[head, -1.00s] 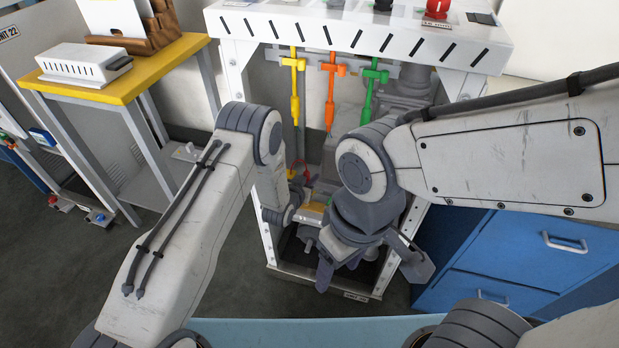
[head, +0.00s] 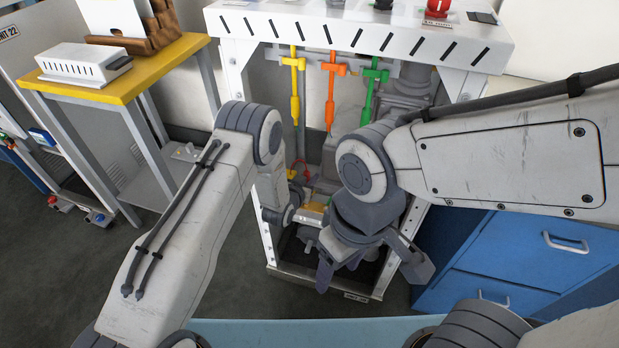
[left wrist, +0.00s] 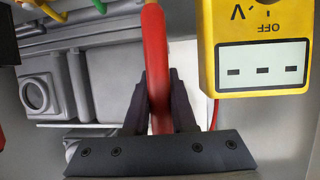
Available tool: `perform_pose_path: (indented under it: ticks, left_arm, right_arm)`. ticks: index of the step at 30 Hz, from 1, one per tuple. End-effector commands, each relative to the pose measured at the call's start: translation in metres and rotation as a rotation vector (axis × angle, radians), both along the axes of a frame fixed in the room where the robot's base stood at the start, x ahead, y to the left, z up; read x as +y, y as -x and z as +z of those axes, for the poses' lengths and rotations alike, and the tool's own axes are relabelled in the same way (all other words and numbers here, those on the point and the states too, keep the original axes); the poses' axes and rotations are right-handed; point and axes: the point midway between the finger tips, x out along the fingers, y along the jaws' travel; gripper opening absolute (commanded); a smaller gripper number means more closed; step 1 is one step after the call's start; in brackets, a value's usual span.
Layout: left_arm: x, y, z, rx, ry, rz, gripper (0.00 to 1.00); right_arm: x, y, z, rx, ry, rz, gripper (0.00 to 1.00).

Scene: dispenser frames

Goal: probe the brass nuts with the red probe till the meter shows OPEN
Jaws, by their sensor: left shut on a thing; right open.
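The yellow meter (left wrist: 205,55) is to the right of the probe and appears upside down. Its screen shows three dashes, not OPEN. I cannot make out the brass nuts in either view. In the head view, my left gripper is inside the frame, largely hidden by its wrist. My right gripper (head: 370,266) is open and empty at the front of the frame, low down.
Yellow, orange (head: 331,92) and green dispensers hang under the frame's white top (head: 350,35). Grey machine housings (left wrist: 40,92) fill the left wrist view's left side. A blue drawer cabinet (head: 510,262) stands right, a yellow-topped table (head: 115,88) left.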

Motion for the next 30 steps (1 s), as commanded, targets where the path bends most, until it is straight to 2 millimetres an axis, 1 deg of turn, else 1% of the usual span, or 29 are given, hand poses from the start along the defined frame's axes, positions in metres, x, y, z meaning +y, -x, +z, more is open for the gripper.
perform_pose_path:
  ticks: [16, 30]
  left_arm:
    - [-0.0001, -0.0002, -0.0055, -0.001, 0.0, 0.0, 0.0]
    - [0.0, 0.0, -0.0062, 0.0, 0.0, 0.0, 0.0]
  right_arm:
    - [0.0, 0.0, -0.0051, 0.0, 0.0, 0.0, 0.63]
    - [0.0, 0.0, -0.0068, 0.0, 0.0, 0.0, 0.63]
